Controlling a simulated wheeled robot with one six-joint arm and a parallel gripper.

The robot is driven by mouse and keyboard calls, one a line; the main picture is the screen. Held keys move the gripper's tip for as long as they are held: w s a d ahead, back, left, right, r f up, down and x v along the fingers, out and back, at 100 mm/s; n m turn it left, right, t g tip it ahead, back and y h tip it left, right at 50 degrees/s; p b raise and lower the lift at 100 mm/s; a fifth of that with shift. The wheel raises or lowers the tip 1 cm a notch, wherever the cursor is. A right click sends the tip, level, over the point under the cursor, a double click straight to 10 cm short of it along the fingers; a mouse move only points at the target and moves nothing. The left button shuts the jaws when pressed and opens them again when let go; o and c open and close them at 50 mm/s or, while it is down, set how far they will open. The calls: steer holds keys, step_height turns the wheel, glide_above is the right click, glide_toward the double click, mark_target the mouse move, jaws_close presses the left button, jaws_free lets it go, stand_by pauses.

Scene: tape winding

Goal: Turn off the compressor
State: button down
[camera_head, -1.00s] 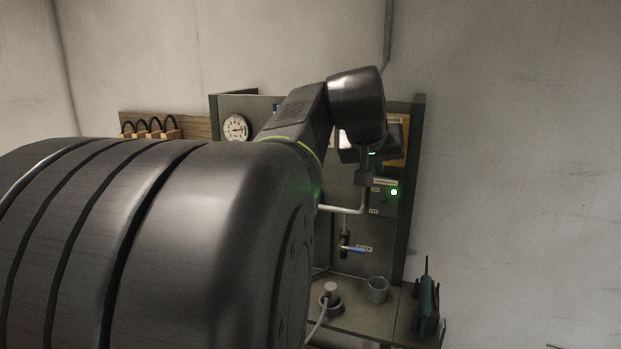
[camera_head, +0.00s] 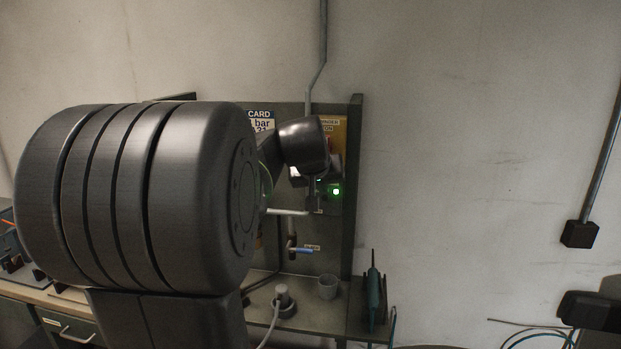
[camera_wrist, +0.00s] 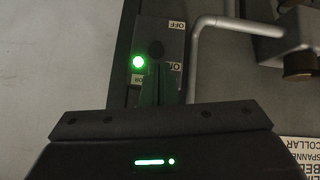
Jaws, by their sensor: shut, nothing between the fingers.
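The grey switch box (camera_head: 334,203) is on the dark panel, with a lit green lamp (camera_head: 336,191). In the wrist view the box (camera_wrist: 172,42) appears upside down, with the lit lamp (camera_wrist: 138,62), a dark round knob (camera_wrist: 155,48), an OFF label (camera_wrist: 177,25) and an ON label (camera_wrist: 175,68). My gripper (camera_wrist: 158,82) is shut and empty, its dark fingertips over the box just beside the knob at the ON end. Contact cannot be told. In the head view my gripper (camera_head: 312,200) is in front of the box's left side. No compressor body can be made out.
A pale pipe (camera_head: 288,212) and a blue-handled valve (camera_head: 303,250) are left of and below the box.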

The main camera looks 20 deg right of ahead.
steer(key=shift+f+b, duration=0.25)
steer(key=shift+b, duration=0.25)
steer(key=shift+f+b, duration=0.1)
steer(key=shift+b, duration=0.25)
steer(key=shift+s, duration=0.1)
